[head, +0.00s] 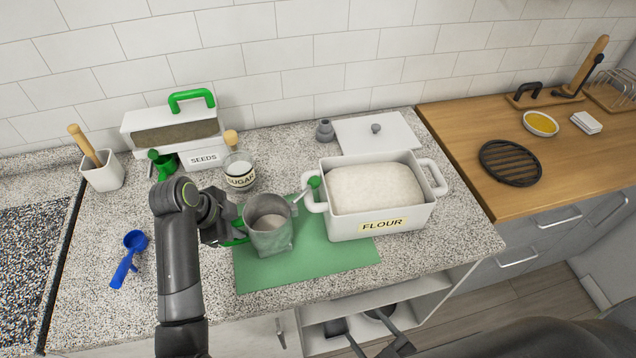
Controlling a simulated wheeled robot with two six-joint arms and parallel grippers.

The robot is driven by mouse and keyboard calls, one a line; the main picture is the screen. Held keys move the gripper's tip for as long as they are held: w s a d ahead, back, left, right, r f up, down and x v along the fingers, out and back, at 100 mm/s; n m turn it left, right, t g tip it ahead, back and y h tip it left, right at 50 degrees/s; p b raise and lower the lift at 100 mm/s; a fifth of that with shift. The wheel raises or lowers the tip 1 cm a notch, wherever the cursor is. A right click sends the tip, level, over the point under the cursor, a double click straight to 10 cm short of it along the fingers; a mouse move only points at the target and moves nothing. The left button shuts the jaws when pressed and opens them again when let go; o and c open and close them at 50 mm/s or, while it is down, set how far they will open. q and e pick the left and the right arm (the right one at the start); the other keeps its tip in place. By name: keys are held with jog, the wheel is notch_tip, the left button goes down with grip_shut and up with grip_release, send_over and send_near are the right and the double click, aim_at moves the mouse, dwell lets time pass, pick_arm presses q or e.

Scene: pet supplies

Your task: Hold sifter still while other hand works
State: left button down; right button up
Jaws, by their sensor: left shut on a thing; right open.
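The sifter (272,238) is a grey metal cup standing upright on the green mat (335,262), with pale material inside. A rod with a green knob (314,182), apparently its crank, sticks out on its right beside the flour bin's left handle. My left gripper (232,230) is shut on the sifter's green handle at its left side; the fingers partly hide the handle. My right gripper (357,320) is low at the bottom edge, in front of the counter, open and empty; its arm comes in from the bottom right.
The white flour bin (338,226) stands close right of the sifter, its lid (355,136) behind. The sugar jar (240,178), seeds box (204,160) and green scoop (163,163) stand behind my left gripper. A blue scoop (127,262) lies left. The mat's front is clear.

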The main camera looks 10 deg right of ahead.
jog(key=w+d+r+n+g+y, duration=0.1)
jog(key=w+d+r+n+y, duration=0.25)
jog(key=r+n, duration=0.45)
jog(key=w+d+r+n+g+y, duration=0.1)
jog(key=w+d+r+n+y, duration=0.1)
jog(key=w+r+n, duration=0.5)
jog(key=w+d+r+n+g+y, duration=0.2)
jog(key=w+d+r+n+y, duration=0.1)
jog(key=r+n, duration=0.65)
jog(key=n+g+h, duration=0.2)
jog(key=n+g, duration=0.3)
jog(key=n, duration=1.1)
send_near(315, 185)
jog(key=shift+m, duration=0.25)
jog(key=x, duration=0.9)
jog(key=c, duration=1.5)
jog(key=shift+o, duration=0.2)
